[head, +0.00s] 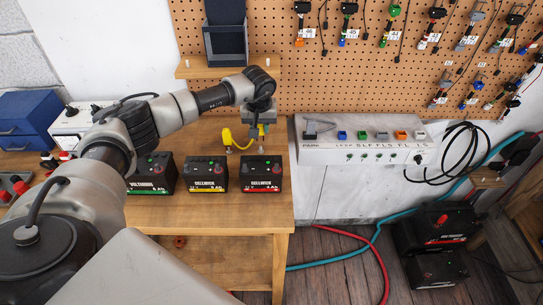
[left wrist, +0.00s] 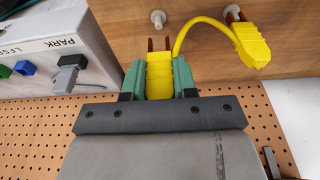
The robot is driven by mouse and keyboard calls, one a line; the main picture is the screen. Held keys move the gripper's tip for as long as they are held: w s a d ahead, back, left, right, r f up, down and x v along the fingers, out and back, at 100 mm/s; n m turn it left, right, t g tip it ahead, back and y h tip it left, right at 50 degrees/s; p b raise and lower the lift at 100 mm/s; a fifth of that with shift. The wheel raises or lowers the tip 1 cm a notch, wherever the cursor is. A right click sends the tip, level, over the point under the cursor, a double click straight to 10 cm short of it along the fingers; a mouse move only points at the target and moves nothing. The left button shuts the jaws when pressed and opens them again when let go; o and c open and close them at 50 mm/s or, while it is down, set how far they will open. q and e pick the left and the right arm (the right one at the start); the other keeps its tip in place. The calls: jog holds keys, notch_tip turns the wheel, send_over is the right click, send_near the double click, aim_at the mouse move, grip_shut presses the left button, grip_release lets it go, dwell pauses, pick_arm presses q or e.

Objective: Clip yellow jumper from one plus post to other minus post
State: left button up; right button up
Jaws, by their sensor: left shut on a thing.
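My left gripper (head: 262,128) is above the bench, behind the row of batteries. In the left wrist view its green fingers (left wrist: 159,80) are shut on one yellow clip of the jumper (left wrist: 158,72), with copper-coloured jaws pointing away from the gripper. The yellow lead curves to the other clip (left wrist: 250,45), beside a pale round peg (left wrist: 232,13); whether they touch is unclear. That clip also shows in the head view (head: 227,137). A green-label battery (head: 150,175), a yellow-label battery (head: 207,175) and a red-label battery (head: 261,175) stand in a row. My right gripper is not in view.
A white switch panel (head: 345,150) stands right of the bench. A small wooden shelf with a dark holder (head: 226,40) is behind my arm. Blue drawers (head: 28,115) are at left. Bare bench (head: 190,210) lies before the batteries.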

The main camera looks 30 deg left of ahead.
pick_arm(q)
notch_tip(320, 180, up, 12)
jog(key=p, duration=0.9)
send_over(277, 165)
notch_tip(277, 165, down, 4)
jog(key=b, duration=0.3)
jog(key=shift+f, duration=0.1)
jog(key=shift+f+b, duration=0.7)
jog(key=shift+b, duration=0.25)
jog(key=shift+f, duration=0.1)
jog(key=shift+f+b, duration=1.1)
jog(key=shift+b, duration=0.1)
jog(key=o, duration=0.8)
